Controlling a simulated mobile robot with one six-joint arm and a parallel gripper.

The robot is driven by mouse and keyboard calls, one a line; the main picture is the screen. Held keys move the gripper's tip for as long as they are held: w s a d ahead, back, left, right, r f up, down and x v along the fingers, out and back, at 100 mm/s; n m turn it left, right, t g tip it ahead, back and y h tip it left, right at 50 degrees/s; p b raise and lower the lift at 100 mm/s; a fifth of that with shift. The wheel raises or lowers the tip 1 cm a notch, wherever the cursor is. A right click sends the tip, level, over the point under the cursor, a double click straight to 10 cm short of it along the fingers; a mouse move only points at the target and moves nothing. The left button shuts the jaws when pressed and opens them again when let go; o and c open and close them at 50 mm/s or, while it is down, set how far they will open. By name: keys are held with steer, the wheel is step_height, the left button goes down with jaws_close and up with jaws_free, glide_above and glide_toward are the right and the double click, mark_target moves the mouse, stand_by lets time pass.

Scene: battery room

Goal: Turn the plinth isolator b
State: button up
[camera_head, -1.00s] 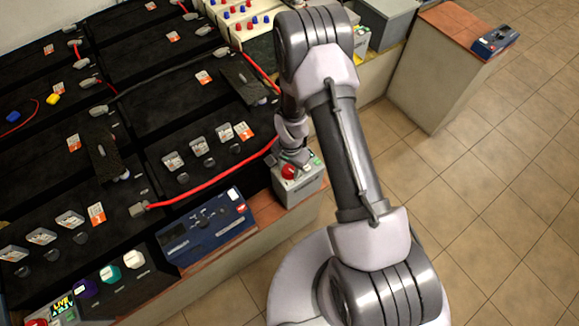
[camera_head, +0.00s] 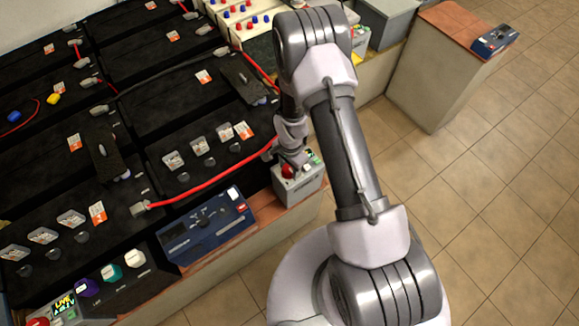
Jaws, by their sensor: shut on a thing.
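A small grey box (camera_head: 299,188) with a round red knob (camera_head: 288,171) on its top stands at the right front corner of the bench; it looks like the plinth isolator. No letter on it can be read. My gripper (camera_head: 292,160) points down at the box top and is shut on the red knob. The fingers and wrist partly cover the knob and the back of the box top. I cannot read the knob's angle.
Black battery blocks (camera_head: 190,140) with grey terminals fill the bench to the left. A red cable (camera_head: 205,186) runs close to my wrist. A blue instrument (camera_head: 207,226) lies left of the grey box. Tiled floor (camera_head: 480,210) is clear on the right.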

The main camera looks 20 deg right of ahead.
mark_target(291, 169)
steer(key=o, duration=1.4)
steer(key=shift+c, duration=0.2)
step_height(291, 169, up, 17)
steer(key=p, duration=0.5)
steer(key=shift+s+r, duration=0.2)
steer(key=shift+s, duration=0.05)
steer(key=shift+d, duration=0.1)
